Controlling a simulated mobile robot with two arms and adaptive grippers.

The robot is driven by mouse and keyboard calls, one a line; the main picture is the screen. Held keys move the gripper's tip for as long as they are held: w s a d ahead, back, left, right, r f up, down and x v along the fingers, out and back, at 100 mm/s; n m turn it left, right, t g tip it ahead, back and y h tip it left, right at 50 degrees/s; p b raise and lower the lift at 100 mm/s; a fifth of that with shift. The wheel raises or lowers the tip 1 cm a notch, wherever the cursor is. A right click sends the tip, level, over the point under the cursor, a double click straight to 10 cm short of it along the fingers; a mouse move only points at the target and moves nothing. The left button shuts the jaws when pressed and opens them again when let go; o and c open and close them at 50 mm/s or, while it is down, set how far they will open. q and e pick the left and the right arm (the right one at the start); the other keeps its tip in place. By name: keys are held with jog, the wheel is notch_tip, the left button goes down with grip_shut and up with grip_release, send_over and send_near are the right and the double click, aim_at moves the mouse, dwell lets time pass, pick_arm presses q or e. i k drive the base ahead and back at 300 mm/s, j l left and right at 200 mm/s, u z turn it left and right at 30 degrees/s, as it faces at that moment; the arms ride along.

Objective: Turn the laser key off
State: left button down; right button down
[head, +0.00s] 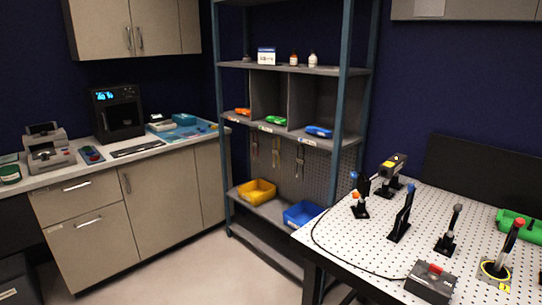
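A dark control box (430,282) with a red part on top sits at the near edge of the perforated optical table on the right. A black cable runs from it along the table's left side toward the back. A dark device with a yellow label (393,166), perhaps the laser, stands on a mount at the back of the table. I cannot make out a key or its position at this size. Neither of my grippers is in view.
Several posts, such as a black mount (402,213), stand on the optical table (376,235). A grey shelf rack (268,205) with coloured bins stands in the middle. A counter (100,165) with instruments runs along the left. The floor between is clear.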

aim_at(435, 269)
jog(key=k+z, duration=0.1)
jog(key=z, duration=0.65)
jog(key=k+l+z, duration=0.1)
jog(key=z, duration=0.3)
